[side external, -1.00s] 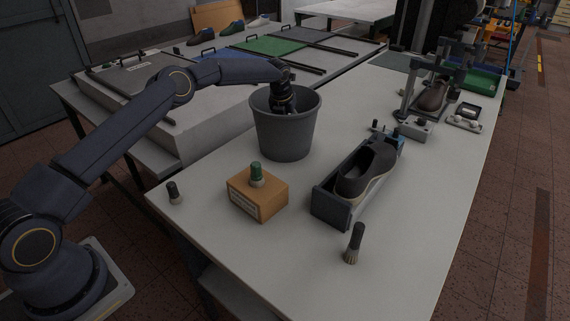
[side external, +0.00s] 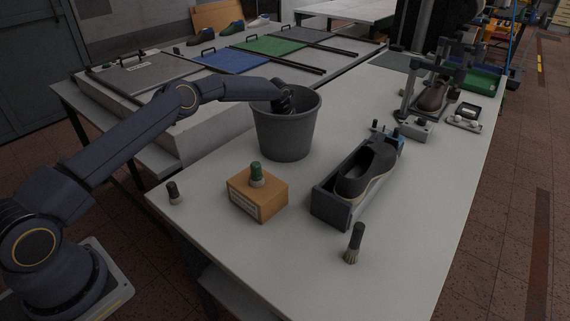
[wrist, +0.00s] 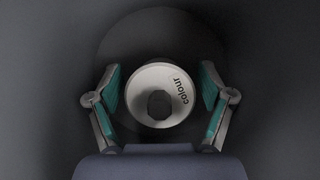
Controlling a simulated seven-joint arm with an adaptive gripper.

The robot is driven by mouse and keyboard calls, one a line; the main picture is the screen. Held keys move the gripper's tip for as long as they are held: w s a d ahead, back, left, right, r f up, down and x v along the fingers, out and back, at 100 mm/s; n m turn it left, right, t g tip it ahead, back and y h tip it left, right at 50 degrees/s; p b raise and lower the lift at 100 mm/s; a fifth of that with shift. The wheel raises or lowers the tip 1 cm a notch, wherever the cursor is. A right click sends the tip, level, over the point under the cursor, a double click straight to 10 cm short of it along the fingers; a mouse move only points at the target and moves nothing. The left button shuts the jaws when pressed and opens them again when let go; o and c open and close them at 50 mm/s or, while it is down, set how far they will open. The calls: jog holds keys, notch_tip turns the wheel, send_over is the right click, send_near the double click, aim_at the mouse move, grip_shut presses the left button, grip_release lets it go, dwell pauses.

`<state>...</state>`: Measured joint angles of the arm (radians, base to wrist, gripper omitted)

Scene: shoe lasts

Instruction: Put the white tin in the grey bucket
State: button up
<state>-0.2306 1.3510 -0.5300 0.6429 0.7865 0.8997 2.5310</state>
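The grey bucket (side external: 285,136) stands upright on the light table. My gripper (side external: 284,100) reaches down inside it, and its fingers are hidden behind the bucket wall in the side view. In the wrist view, the white tin (wrist: 143,78) shows from above, with "colour" lettering and a dark round knob or opening at its middle. It is inside the bucket, between the green-padded fingers of my gripper (wrist: 160,92). The fingers are open, with a dark gap visible on each side of the tin. The tin is hidden in the side view.
A wooden box (side external: 262,197) with a green-capped bottle (side external: 257,174) on it stands in front of the bucket. A dark shoe (side external: 365,171) sits in a grey holder to the right. Lidded panels (side external: 231,61) lie behind.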

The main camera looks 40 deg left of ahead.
jog(key=r, duration=0.6)
jog(key=s+r, duration=0.1)
jog(key=r, duration=0.2)
jog(key=shift+d+r, duration=0.2)
jog(key=shift+d, duration=0.05)
jog(key=s+d+r+n, duration=0.2)
jog(key=s+d+r, duration=0.1)
jog(key=r, duration=0.3)
jog(key=s+d+r+n, duration=0.2)
jog(key=s+r+n, duration=0.1)
jog(key=r, duration=0.3)
jog(key=s+d+r+n+t, duration=0.1)
jog(key=s+r+n, duration=0.35)
jog(key=s, duration=0.25)
jog(key=s+d+r+n, duration=0.1)
jog(key=s+r+n, duration=0.35)
jog(key=s, duration=0.25)
jog(key=s+f+n+h, duration=0.1)
jog(key=s+f+n, duration=0.1)
jog(key=s+n, duration=0.6)
jog(key=s+f+n, duration=0.1)
jog(key=s+n, duration=0.8)
jog(key=s, duration=1)
jog(key=shift+d+f+t+h, duration=0.2)
jog(key=shift+f+t+h, duration=0.1)
jog(key=shift+f+h, duration=0.1)
